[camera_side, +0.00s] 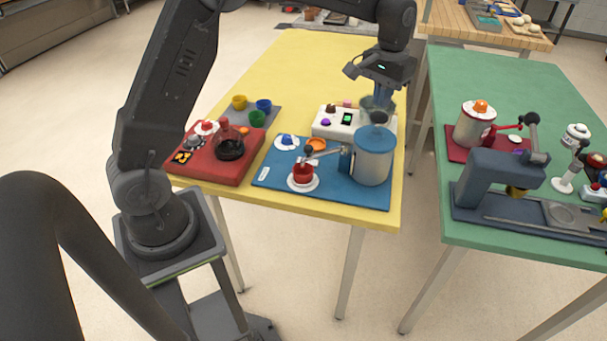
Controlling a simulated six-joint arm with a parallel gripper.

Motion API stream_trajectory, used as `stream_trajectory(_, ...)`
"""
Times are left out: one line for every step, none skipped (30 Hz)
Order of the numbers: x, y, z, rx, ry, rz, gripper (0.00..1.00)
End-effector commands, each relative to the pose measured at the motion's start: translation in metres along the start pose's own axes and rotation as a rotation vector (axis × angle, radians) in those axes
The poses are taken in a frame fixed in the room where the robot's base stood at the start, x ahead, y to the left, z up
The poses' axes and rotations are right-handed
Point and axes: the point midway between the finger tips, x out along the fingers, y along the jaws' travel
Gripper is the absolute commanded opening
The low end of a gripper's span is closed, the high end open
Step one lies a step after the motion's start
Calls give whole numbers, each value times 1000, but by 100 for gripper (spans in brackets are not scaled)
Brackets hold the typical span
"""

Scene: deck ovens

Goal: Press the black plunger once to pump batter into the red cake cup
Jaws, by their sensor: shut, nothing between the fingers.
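The black plunger (378,118) stands on top of the blue batter canister (374,158), which is on a blue board (335,195). My gripper (382,98) is shut and empty, pointing down just above the plunger. I cannot tell whether the fingertips touch it. The red cake cup (303,172) sits on a white saucer (303,184) to the left of the canister. A metal spout arm (328,154) reaches from the canister towards the cup. The inside of the cup is too small to tell.
A white device with a green display (346,119) and a clear bowl stand behind the canister. The green table (490,85) at right holds other machines.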

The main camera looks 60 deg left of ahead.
Motion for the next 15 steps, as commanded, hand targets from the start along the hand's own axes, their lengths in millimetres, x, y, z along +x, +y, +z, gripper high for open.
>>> stream_trajectory(0, 0, 0, 0, 0, 0, 0)
stream_trajectory(0, 0, 0, 0, 0, 0, 0)
stream_trajectory(0, 0, 0, 0, 0, 0, 0)
stream_trajectory(0, 0, 0, 0, 0, 0, 0)
stream_trajectory(0, 0, 0, 0, 0, 0, 0)
stream_trajectory(0, 0, 0, 0, 0, 0, 0)
stream_trajectory(0, 0, 0, 0, 0, 0, 0)
stream_trajectory(0, 0, 0, 0, 0, 0, 0)
stream_trajectory(0, 0, 0, 0, 0, 0, 0)
stream_trajectory(0, 0, 0, 0, 0, 0, 0)
stream_trajectory(0, 0, 0, 0, 0, 0, 0)
stream_trajectory(1, 0, 0, 0, 0, 0, 0)
stream_trajectory(1, 0, 0, 0, 0, 0, 0)
stream_trajectory(2, 0, 0, 0, 0, 0, 0)
stream_trajectory(3, 0, 0, 0, -1, 0, 0)
